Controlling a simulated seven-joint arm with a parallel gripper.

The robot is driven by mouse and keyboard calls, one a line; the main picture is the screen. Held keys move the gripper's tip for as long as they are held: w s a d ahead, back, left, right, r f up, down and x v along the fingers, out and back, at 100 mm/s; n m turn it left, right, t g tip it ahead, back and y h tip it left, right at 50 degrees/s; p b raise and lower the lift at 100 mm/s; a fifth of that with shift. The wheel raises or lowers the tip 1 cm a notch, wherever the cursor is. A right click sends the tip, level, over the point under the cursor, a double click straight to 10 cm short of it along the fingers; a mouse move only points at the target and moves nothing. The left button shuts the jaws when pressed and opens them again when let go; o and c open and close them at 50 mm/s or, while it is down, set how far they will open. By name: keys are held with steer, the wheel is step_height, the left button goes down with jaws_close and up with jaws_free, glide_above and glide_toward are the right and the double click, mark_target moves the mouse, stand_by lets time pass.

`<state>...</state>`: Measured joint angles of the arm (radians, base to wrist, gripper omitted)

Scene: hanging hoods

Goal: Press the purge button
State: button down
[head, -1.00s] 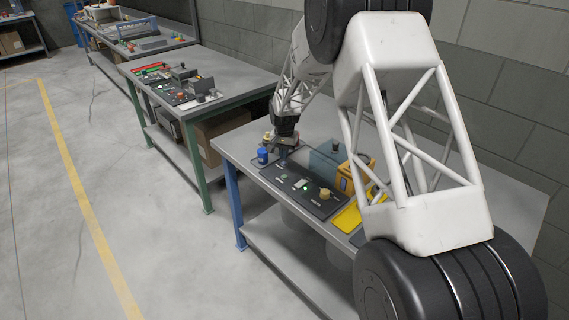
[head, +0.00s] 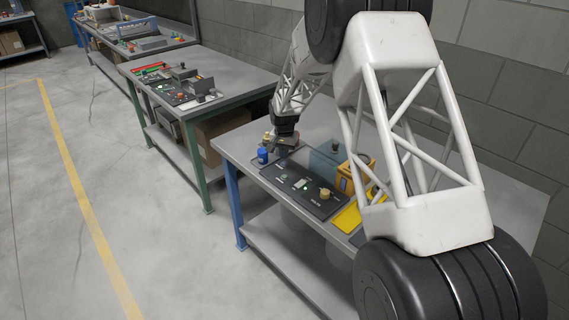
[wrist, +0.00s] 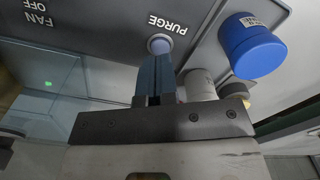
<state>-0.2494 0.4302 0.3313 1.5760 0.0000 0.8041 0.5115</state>
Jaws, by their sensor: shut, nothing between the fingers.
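The purge button (wrist: 158,45) is a small pale round button on a dark grey panel, beside the upside-down word PURGE in the wrist view. My gripper (wrist: 156,58) is shut and empty, its bluish fingers together. The fingertips cover the lower edge of the button in that view; I cannot tell whether they touch it. In the head view my gripper (head: 271,149) is at the far left end of the control panel (head: 324,206), close to a blue-capped item (head: 262,155). The button is too small to make out in the head view.
A blue cylinder (wrist: 253,46) and a white cylinder (wrist: 200,86) stand right of the fingers in the wrist view. A FAN OFF label is on the left. In the head view a yellow-orange box (head: 345,179) stands behind the panel, next to a clear pane (head: 324,160).

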mark_target(284, 163)
steer(key=shift+f, duration=1.45)
stand_by(0.6)
steer(key=shift+r, duration=3.55)
jaws_free()
steer(key=s+d+r, duration=0.4)
steer(key=d+r, duration=0.3)
steer(key=r, duration=0.2)
steer(key=s+d+r, duration=0.4)
steer(key=d+r, duration=0.4)
steer(key=r, duration=0.2)
steer(key=s+d+r, duration=0.4)
steer(key=d+r, duration=0.4)
steer(key=r, duration=0.2)
steer(key=shift+s, duration=0.2)
